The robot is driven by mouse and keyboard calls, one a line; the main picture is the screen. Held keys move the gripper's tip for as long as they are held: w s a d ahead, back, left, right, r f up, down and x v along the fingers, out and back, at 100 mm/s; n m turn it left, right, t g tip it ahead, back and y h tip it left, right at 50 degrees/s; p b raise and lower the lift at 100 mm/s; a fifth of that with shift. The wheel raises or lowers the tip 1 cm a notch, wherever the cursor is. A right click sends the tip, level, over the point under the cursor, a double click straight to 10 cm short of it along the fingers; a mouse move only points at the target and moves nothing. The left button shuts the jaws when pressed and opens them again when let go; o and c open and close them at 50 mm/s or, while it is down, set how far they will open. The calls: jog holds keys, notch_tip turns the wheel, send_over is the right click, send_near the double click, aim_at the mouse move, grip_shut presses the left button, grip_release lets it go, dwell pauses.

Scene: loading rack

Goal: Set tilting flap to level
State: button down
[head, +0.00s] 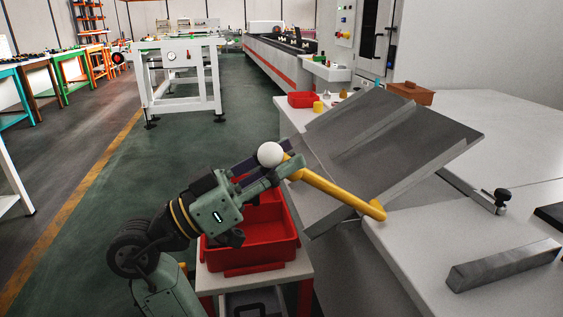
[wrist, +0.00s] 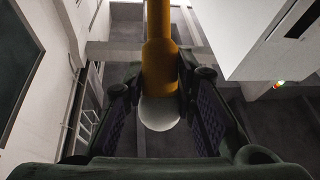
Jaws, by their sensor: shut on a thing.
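The tilting flap (head: 395,140) is a grey metal plate with raised ribs at the edge of a light worktop. It stands tilted, its right side raised above the worktop and its lower left side near the red bin. A yellow lever (head: 335,189) runs along its front edge and ends in a white ball knob (head: 270,154). My gripper (head: 285,168) is shut on the lever by the knob. In the wrist view the yellow lever (wrist: 159,65) and white knob (wrist: 159,114) sit between the two finger pads of my gripper (wrist: 160,100).
A red bin (head: 262,240) on a small stand lies below my gripper. A grey metal bar (head: 503,265) and a black-knobbed clamp (head: 500,197) lie on the worktop (head: 420,245) at right. A small red tray (head: 302,99) and brown box (head: 410,93) stand behind the flap.

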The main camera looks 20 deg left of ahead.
jog(key=shift+w+d+r+p, duration=0.15)
jog(key=shift+d+r+p, duration=0.15)
jog(key=shift+r+p, duration=0.15)
jog(key=w+d+r+m+g+y+p, duration=0.1)
jog(key=w+d+r+g+y+p, duration=0.3)
jog(key=d, duration=0.5)
jog(key=shift+w+r+p, duration=1.15)
jog(key=shift+r+p, duration=0.15)
jog(key=shift+p, duration=0.6)
jog(key=c, duration=1.4)
grip_release()
jog(key=shift+d, duration=0.2)
jog(key=shift+c, duration=0.2)
jog(key=shift+o, duration=0.7)
jog(key=shift+a+f, duration=0.1)
